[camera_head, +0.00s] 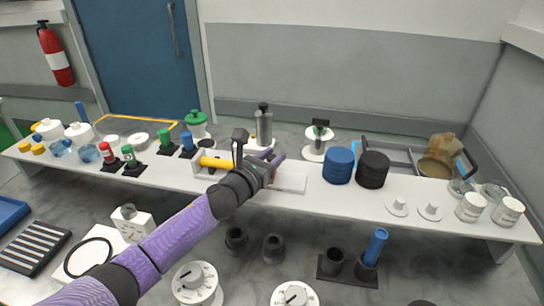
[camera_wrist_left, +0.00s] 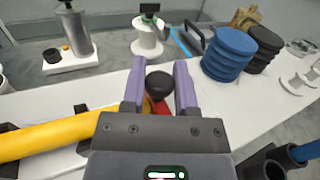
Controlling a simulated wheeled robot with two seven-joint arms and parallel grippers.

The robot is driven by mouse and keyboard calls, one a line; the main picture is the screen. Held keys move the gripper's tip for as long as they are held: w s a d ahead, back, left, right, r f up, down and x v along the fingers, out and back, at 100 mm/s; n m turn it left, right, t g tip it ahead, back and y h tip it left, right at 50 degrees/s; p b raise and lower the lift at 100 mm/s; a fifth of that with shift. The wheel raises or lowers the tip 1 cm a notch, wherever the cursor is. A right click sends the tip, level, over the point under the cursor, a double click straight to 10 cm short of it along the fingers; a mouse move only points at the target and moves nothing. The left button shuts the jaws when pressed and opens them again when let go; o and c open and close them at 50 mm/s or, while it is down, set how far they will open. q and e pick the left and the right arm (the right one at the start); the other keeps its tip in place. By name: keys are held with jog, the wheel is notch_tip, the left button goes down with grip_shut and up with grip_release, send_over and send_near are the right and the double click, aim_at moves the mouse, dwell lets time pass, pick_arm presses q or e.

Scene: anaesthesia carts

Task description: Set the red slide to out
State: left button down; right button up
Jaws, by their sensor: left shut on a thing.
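The red slide (camera_wrist_left: 163,108) shows in the left wrist view as a small red patch under a round black knob (camera_wrist_left: 159,85). The knob sits between the two purple fingers of my left gripper (camera_wrist_left: 159,82), which is shut on it. In the head view my left gripper (camera_head: 273,161) is over a white base plate (camera_head: 292,184) on the long white bench; the slide is hidden there behind the gripper and wrist. The slide's track and any end marks are mostly covered, so its position cannot be told. My right gripper is not in view.
A yellow bar (camera_wrist_left: 45,138) lies just left of the gripper. A grey cylinder (camera_head: 264,128) and a white spool-shaped stand (camera_head: 317,148) are behind. Blue discs (camera_head: 338,166) and black discs (camera_head: 373,170) stand to the right.

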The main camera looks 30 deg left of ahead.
pick_arm(q)
jog(key=shift+w+d, duration=0.2)
jog(key=shift+d, duration=0.6)
jog(key=shift+w+d, duration=0.2)
jog(key=shift+d, duration=0.6)
jog(key=c, duration=0.8)
grip_release()
jog(key=o, duration=0.4)
jog(key=shift+d, duration=0.15)
